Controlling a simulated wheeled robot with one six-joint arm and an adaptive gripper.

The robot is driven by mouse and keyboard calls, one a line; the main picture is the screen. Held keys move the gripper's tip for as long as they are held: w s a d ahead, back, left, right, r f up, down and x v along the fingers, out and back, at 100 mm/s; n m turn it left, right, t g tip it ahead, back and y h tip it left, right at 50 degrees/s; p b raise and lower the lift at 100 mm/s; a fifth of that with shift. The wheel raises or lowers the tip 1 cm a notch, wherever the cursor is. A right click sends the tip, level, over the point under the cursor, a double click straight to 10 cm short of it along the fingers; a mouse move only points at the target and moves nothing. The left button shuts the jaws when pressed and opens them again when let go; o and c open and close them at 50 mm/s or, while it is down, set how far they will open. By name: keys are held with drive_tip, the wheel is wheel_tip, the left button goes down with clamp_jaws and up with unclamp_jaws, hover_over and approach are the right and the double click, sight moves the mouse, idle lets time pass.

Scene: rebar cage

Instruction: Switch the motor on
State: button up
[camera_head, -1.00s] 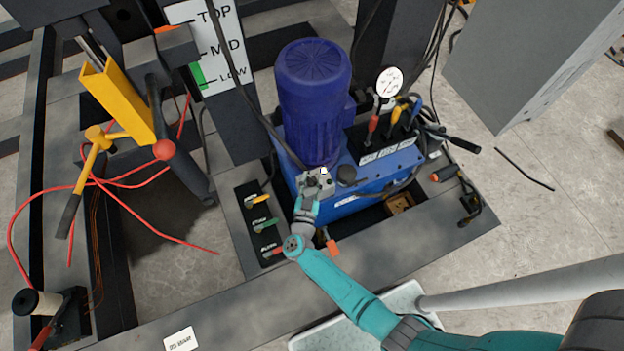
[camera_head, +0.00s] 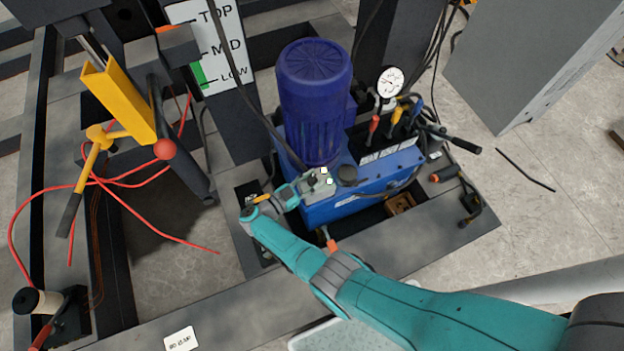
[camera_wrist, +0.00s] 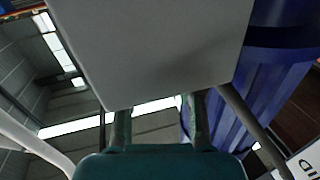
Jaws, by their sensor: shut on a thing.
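The motor (camera_head: 315,95) is a dark blue ribbed cylinder standing upright on a blue power unit (camera_head: 345,205). A small grey switch box (camera_head: 325,184) with pale buttons sits at the motor's lower front. My gripper (camera_head: 303,186) reaches it from the left, its fingers at the box's left side around a small part, likely the switch knob, which I cannot make out clearly. In the wrist view, the two fingers (camera_wrist: 160,125) stand apart below a large plain grey box face (camera_wrist: 150,50). The part between them is hidden. The motor's blue ribs (camera_wrist: 245,95) show at right.
A pressure gauge (camera_head: 390,82) and several coloured levers stand right of the motor. A yellow lever stand (camera_head: 118,100) and red hoses are at left.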

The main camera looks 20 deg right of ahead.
sight(308, 183)
drive_tip(key=shift+s+m+g, duration=0.1)
drive_tip(key=shift+m+g, duration=0.2)
drive_tip(key=shift+g, duration=0.3)
drive_tip(key=o, duration=1.2)
drive_tip(key=shift+c, duration=0.2)
drive_tip(key=a, duration=0.4)
drive_tip(key=s+a, duration=0.1)
drive_tip(key=a, duration=0.1)
drive_tip(key=shift+s+a, duration=0.15)
drive_tip(key=shift+a, duration=0.45)
